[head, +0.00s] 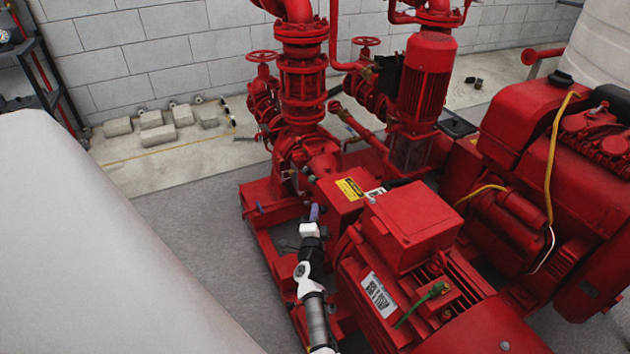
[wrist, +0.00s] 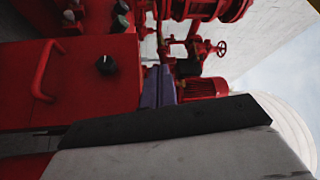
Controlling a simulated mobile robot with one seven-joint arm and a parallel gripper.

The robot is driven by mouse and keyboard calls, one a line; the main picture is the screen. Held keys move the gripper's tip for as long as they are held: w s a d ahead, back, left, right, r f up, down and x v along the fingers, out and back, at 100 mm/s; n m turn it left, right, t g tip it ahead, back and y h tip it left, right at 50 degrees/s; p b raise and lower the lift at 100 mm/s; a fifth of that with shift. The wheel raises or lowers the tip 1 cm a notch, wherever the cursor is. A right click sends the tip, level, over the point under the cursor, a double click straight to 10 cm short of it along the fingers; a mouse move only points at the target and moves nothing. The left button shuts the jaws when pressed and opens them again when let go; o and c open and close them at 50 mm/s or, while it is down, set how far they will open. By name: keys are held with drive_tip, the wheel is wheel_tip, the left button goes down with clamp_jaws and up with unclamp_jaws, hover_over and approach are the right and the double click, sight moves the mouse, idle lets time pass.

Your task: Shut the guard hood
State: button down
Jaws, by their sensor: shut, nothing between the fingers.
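The guard hood (head: 345,196) appears to be the red box with a yellow label, between the pump and the large motor in the head view. Its top looks nearly level; I cannot tell how far it stands open. The wrist view shows a red panel (wrist: 95,85) close by, with a bar handle (wrist: 42,70) and a black knob (wrist: 106,65); it is probably this hood. My gripper (head: 314,212) is at the hood's left side, its purple fingers together and empty. The fingers also show in the wrist view (wrist: 158,88), just beyond the panel's edge. Contact with the hood is unclear.
The red motor with its terminal box (head: 410,220) stands right of my arm. Red pump piping (head: 302,90) rises behind the hood. A red base frame (head: 268,235) runs below my gripper. Grey floor (head: 190,230) is clear to the left.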

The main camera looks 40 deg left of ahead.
wheel_tip(320, 180, up, 20)
drive_tip(key=p, duration=1.4)
